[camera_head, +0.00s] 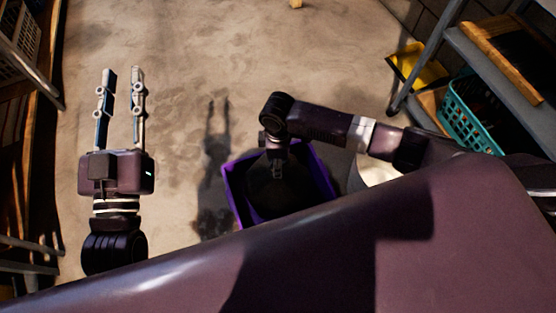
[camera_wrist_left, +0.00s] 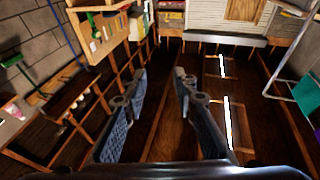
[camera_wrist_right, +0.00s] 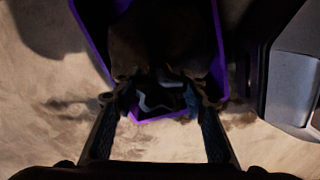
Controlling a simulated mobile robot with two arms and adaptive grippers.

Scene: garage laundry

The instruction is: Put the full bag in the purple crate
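The purple crate (camera_head: 229,190) stands on the floor below my right arm, partly hidden by my body. The dark full bag (camera_head: 290,195) shows within the crate's outline, dim in shadow; I cannot tell whether it rests on the crate's bottom. In the right wrist view the bag (camera_wrist_right: 165,40) lies just past the fingertips, with the purple rim (camera_wrist_right: 92,45) around it. My right gripper (camera_wrist_right: 160,90) points down over the crate, its fingers apart at the bag's near side. My left gripper (camera_head: 122,72) is open and empty, off to the left over bare floor.
A white round container (camera_head: 372,172) stands right of the crate. A shelf with a teal basket (camera_head: 468,113) and a yellow dustpan-like item (camera_head: 420,68) are at the right. Wooden shelving (camera_head: 28,140) lines the left edge. The floor between is clear.

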